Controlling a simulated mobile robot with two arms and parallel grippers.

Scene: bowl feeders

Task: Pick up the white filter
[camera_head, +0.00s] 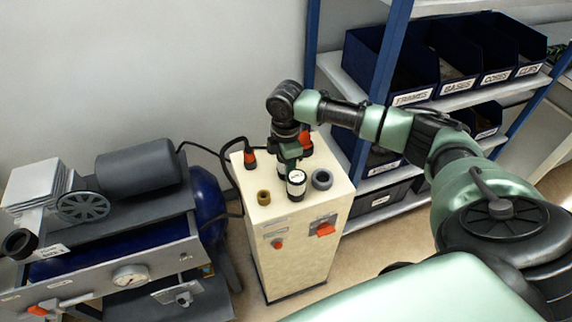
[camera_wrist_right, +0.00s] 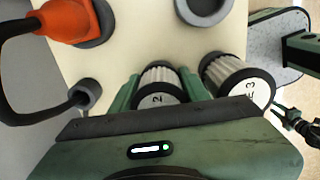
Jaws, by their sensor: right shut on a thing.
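My right gripper (camera_head: 290,165) is over the top of the cream cabinet. In the right wrist view its green fingers (camera_wrist_right: 159,76) are shut on a white filter (camera_wrist_right: 157,82), a pleated cylinder with a label ending in 2, one finger on each side. A second similar filter (camera_wrist_right: 238,80), its label ending in 3, is just right of the fingers. In the head view one white filter (camera_head: 296,184) shows at the gripper; I cannot tell which of the two it is. Whether the held filter touches the cabinet is hidden.
On the cabinet (camera_head: 300,235) are a brown ring (camera_head: 263,197), a grey ring (camera_head: 322,180) and an orange plug with a black cable (camera_head: 249,158). A compressor machine (camera_head: 110,210) stands left. Blue-framed shelves with dark bins (camera_head: 440,60) stand right.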

